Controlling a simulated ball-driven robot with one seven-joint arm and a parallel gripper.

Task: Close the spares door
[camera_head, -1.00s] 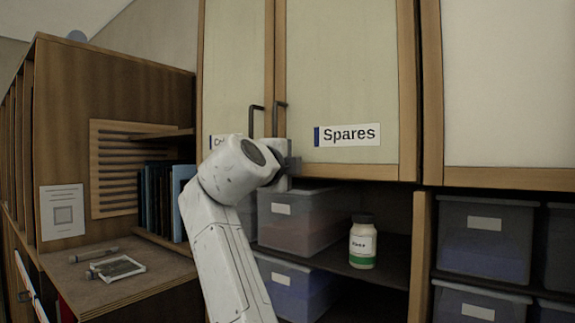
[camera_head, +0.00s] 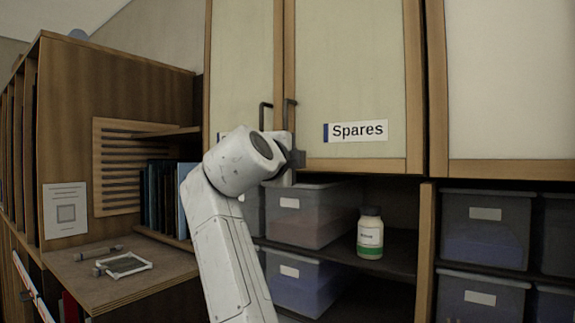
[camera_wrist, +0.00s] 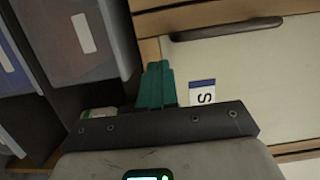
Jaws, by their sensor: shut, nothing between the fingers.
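The spares door (camera_head: 350,60) is a pale panel in a wooden frame, with a "Spares" label (camera_head: 356,131) low on it. It looks flush or nearly flush with the cabinet front; a small gap cannot be ruled out. Its dark bar handle (camera_head: 289,120) is at its left edge and also shows in the wrist view (camera_wrist: 230,28). My gripper (camera_wrist: 156,84) has its teal fingers together and empty, by the door's lower edge near the label. In the head view it is partly hidden by my wrist at the door's lower left corner. Contact with the door cannot be told.
A second labelled door (camera_head: 240,60) adjoins on the left. Below are open shelves with clear bins (camera_head: 305,215) and a white jar with a green band (camera_head: 370,235). A wooden desk unit (camera_head: 110,130) stands at left.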

